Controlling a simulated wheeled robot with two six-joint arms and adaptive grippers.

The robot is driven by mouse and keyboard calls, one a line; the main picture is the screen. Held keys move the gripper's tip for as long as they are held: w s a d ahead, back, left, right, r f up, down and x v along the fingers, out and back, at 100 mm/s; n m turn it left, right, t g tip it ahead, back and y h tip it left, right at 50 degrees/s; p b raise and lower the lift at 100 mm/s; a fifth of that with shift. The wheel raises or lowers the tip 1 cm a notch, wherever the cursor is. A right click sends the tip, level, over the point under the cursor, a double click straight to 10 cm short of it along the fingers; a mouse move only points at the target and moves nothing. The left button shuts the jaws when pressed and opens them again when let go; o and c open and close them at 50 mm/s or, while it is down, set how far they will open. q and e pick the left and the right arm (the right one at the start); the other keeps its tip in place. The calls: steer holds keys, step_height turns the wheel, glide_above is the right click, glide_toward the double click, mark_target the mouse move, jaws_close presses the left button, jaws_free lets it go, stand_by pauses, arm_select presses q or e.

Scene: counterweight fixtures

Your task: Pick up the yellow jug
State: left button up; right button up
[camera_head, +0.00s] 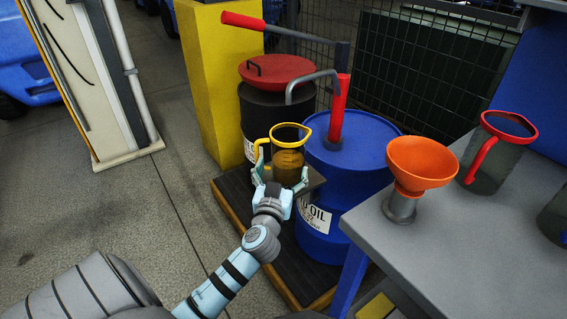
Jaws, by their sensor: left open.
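The yellow jug (289,160) has a yellow rim and handle and a see-through body with dark contents. It stands upright in front of the blue barrel, seemingly on a small dark ledge (315,179). My left gripper (281,174) reaches up to it from the front. Its fingers are open, one on each side of the jug's lower body. I cannot tell whether they touch it. The jug's base is partly hidden by the gripper. My right gripper is not in view.
A blue oil barrel (350,165) with a red-handled pump stands right behind the jug. A black barrel (252,115) with a red lid is behind left. A grey table (440,260) at right holds an orange funnel (421,160) and a red-rimmed jug (487,165). Floor at left is clear.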

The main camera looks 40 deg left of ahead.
mark_target(291, 141)
arm_select(q)
steer(key=x, duration=0.8)
steer(key=shift+d+r+b, duration=0.1)
steer(key=shift+d+b, duration=0.05)
steer(key=shift+b, duration=0.2)
steer(key=c, duration=1.5)
steer(key=shift+c, duration=0.2)
steer(key=shift+r, duration=0.2)
